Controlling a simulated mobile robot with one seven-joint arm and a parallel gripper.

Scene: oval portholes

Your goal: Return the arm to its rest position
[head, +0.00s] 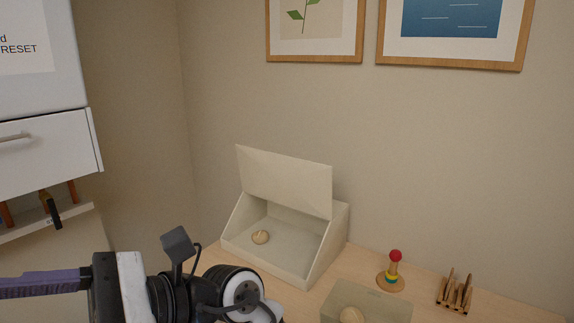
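My arm (130,285) crosses the lower left of the head view, with black and white joints and a purple part that runs off the left edge. A small dark block (178,247) sticks up from it. I cannot make out the two fingertips, so I cannot tell whether my gripper is open or shut, or whether it holds anything. The arm shows in front of the table's left end and looks apart from the pale bin on it.
A greenish box (385,305), a red-topped ring toy (393,272) and a wooden rack (456,292) stand right on the table (505,309). A white cabinet (45,150) hangs left.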

